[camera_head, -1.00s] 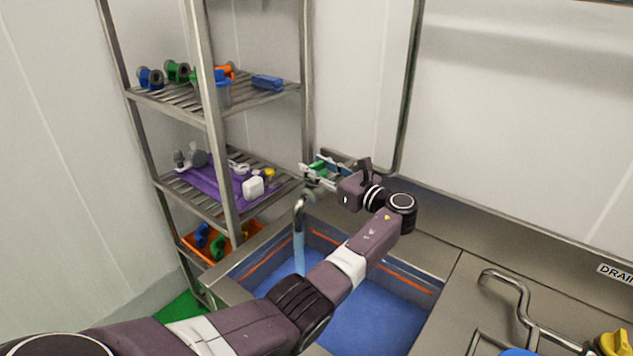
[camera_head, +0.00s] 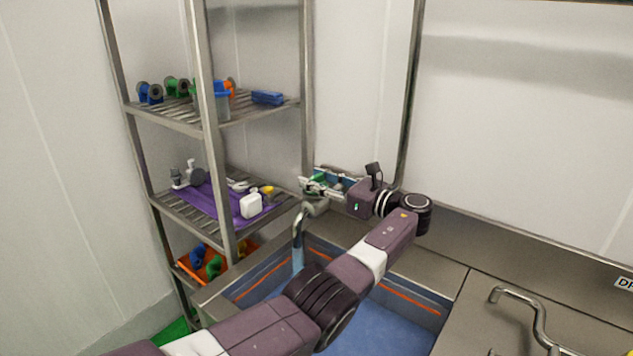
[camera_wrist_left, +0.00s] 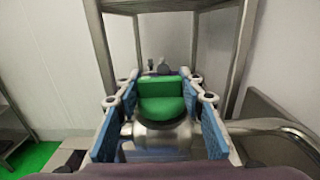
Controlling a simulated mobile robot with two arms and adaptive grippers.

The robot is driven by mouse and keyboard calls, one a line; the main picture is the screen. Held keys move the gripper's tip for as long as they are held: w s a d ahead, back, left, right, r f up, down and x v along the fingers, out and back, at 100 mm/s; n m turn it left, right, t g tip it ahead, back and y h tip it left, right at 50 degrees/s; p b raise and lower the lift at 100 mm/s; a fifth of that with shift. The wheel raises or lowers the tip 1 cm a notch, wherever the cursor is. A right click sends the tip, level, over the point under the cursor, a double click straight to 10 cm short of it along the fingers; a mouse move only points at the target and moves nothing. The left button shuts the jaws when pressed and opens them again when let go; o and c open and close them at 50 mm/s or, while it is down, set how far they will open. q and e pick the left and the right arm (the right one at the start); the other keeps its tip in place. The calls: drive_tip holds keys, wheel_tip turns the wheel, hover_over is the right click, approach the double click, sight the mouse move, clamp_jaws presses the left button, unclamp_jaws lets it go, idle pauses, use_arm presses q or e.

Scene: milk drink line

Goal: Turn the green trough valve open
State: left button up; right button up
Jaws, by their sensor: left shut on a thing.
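The green trough valve (camera_wrist_left: 163,100) has a green handle on a round metal body. It stands between the blue finger pads of my left gripper in the left wrist view. My left gripper (camera_head: 323,186) is shut on this green handle, above the back left corner of the sink trough (camera_head: 400,322). In the head view the handle (camera_head: 319,179) shows only as a small green patch, partly hidden by the fingers. A curved metal spout (camera_head: 300,222) is just below, with a pale blue vertical streak under it. My right gripper is not in view.
A metal rack (camera_head: 212,160) stands close to the left of the gripper. It holds a purple mat (camera_head: 212,212) with fittings and an orange crate (camera_head: 190,270). The back wall is close behind. A bent metal pipe (camera_head: 530,300) is on the counter at right.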

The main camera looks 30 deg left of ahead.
use_arm(q)
drive_tip(key=shift+r, duration=0.15)
drive_tip(key=o, duration=1.2)
drive_tip(key=shift+c, duration=0.2)
drive_tip(key=d, duration=0.7)
drive_tip(key=shift+s+d, duration=0.2)
drive_tip(key=shift+s, duration=0.05)
drive_tip(key=shift+d+f, duration=0.1)
drive_tip(key=shift+f, duration=0.1)
